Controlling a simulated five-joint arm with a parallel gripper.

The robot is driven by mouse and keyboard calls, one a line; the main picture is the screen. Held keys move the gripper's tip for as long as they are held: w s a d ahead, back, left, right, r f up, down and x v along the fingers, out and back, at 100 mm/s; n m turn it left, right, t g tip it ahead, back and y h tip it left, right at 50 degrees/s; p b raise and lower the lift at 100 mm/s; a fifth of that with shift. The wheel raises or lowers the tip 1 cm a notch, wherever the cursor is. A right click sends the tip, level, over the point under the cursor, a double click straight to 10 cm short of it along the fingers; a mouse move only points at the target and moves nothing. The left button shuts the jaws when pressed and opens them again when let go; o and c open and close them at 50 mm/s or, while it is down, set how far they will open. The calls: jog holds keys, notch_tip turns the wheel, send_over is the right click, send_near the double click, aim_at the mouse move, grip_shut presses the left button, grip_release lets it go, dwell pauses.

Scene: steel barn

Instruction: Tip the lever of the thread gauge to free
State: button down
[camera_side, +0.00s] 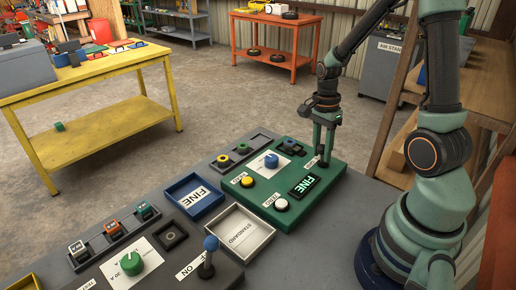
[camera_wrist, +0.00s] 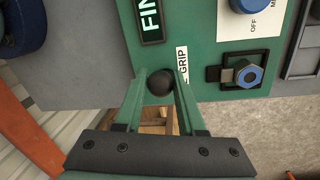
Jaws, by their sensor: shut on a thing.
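The thread gauge appears to be the green box (camera_side: 305,208) on the grey bench. It bears a lit FINE display (camera_side: 304,186), a blue knob (camera_side: 271,160), a yellow button (camera_side: 247,180) and a white button (camera_side: 281,204). Its lever has a black ball knob (camera_wrist: 158,86), beside a label reading GRIP (camera_wrist: 182,64). My gripper (camera_side: 322,153) is over the box's far right corner. In the wrist view its fingers are shut on the ball from both sides. The lever's stem is hidden, so its tilt cannot be told.
A second lever with a blue ball (camera_side: 210,243) stands on a grey panel at the front. A blue tray (camera_side: 178,188) and a white STANDARD tray (camera_side: 240,252) lie left of the green box. A blue nut-like piece (camera_wrist: 249,76) sits in a black holder near the lever.

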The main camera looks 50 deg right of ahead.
dwell(0.4)
jog(key=shift+d+r+g, duration=0.15)
jog(key=shift+d+g, duration=0.25)
jog(key=shift+d, duration=0.05)
jog(key=c, duration=0.5)
grip_release()
jog(key=r, duration=0.4)
jog(key=w+r, duration=0.1)
jog(key=r, duration=0.3)
jog(key=d+r, duration=0.1)
jog(key=r, duration=0.3)
jog(key=shift+w, duration=0.4)
